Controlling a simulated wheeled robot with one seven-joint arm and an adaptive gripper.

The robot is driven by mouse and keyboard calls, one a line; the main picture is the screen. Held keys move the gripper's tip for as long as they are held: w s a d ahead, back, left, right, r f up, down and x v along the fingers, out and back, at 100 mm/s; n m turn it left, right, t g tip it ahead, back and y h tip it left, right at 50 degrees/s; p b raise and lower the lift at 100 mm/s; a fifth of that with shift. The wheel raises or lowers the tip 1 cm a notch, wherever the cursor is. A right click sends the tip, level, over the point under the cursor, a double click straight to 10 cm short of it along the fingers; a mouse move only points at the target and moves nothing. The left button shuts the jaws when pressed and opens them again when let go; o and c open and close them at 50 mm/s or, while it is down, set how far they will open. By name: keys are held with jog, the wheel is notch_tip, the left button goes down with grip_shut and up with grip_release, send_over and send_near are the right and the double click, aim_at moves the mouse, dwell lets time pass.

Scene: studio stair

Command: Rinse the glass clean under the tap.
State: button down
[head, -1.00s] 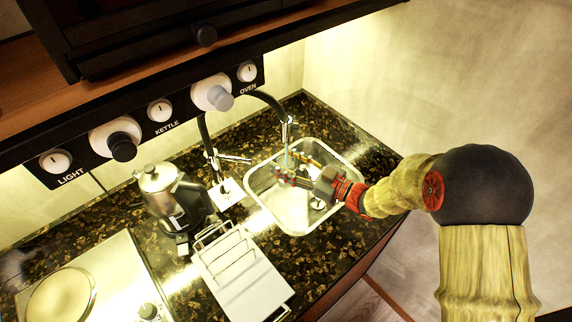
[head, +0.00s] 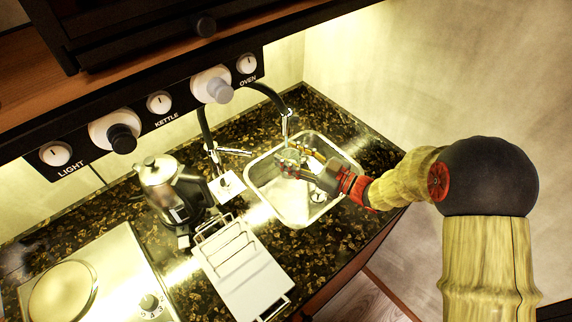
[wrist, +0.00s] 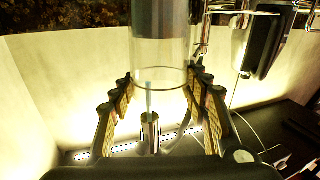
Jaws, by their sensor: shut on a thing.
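A clear, straight-sided glass (wrist: 175,55) is between the fingers of my gripper (wrist: 160,76) in the wrist view, which looks inverted. The glass has a dark band towards its far end; I cannot tell whether that is dirt or something behind it. In the head view my gripper (head: 292,161) is shut on the glass over the sink (head: 255,187), under the tap (head: 287,122). The glass is small and hard to make out there. The tap's metal nozzle (wrist: 150,132) shows near the glass mouth in the wrist view, with a pale stream running towards the glass.
A white rack (head: 246,272) stands on the counter left of the sink. A metal kettle (head: 160,182) with a dark handle stands behind it. A hob (head: 112,280) is at the lower left. A knob panel (head: 140,122) overhangs the counter. Counter right of the sink is clear.

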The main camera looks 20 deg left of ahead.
jog(key=shift+a, duration=0.15)
jog(key=shift+s+a, duration=0.2)
jog(key=shift+a, duration=0.25)
jog(key=shift+w+d, duration=0.1)
jog(key=shift+d, duration=0.1)
jog(key=shift+w+d, duration=0.1)
jog(key=shift+d, duration=0.3)
dwell(0.4)
jog(key=s+d+p, duration=0.1)
jog(key=s+d, duration=0.1)
jog(key=s, duration=0.5)
jog(key=shift+s+d, duration=0.25)
jog(key=shift+d, duration=0.1)
dwell(0.3)
jog(key=shift+r, duration=0.1)
dwell(1.0)
